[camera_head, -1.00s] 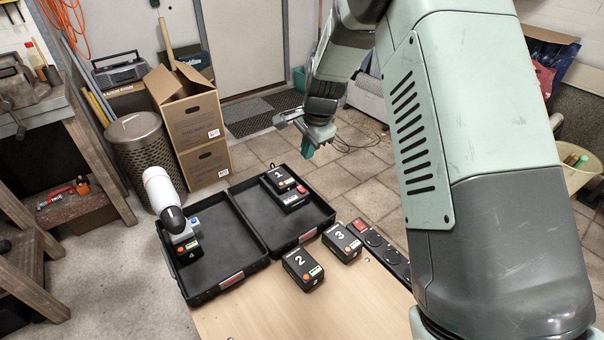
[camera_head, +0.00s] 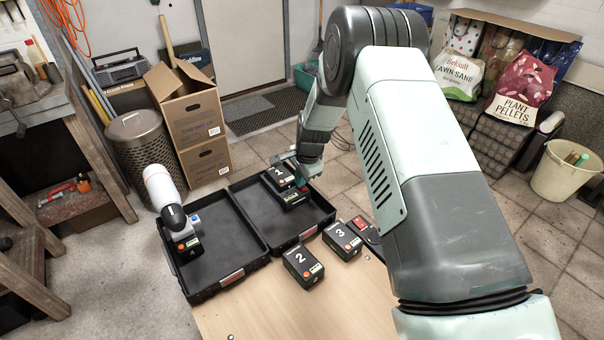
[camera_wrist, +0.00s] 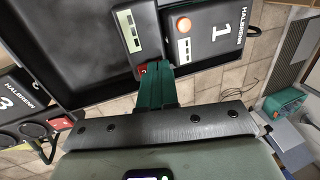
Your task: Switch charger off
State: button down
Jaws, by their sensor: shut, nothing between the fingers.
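The black charger (camera_head: 291,198) stands in the right half of the open case, with battery 1 (camera_head: 279,177) seated on it. In the wrist view the charger (camera_wrist: 130,33) shows a light label, and battery 1 (camera_wrist: 205,28) has an orange button. The charger's small red switch (camera_wrist: 142,69) is at its near end, partly covered by my fingers. My gripper (camera_wrist: 155,70) is shut and empty, its teal fingertips right at the switch. I cannot tell whether they touch or press it. In the head view my gripper (camera_head: 301,180) is beside the charger's right end.
The case's right rim (camera_head: 316,230) is close by. Battery 2 (camera_head: 302,265) and battery 3 (camera_head: 342,240) stand on the wooden table (camera_head: 340,305). A red-switched power strip (camera_head: 362,226) is partly behind my arm. Battery 4 (camera_head: 190,252) is on a white-and-black tool (camera_head: 163,190) at left.

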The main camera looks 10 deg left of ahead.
jog(key=shift+w+a+f, duration=0.1)
jog(key=shift+f, duration=0.1)
dwell(0.3)
jog(key=shift+s+d+r, duration=0.1)
jog(key=shift+s+d, duration=0.5)
jog(key=shift+d, duration=0.05)
jog(key=s+d+v, duration=0.1)
jog(key=v, duration=1.3)
jog(key=shift+s+d+f, duration=0.3)
jog(key=shift+f, duration=0.1)
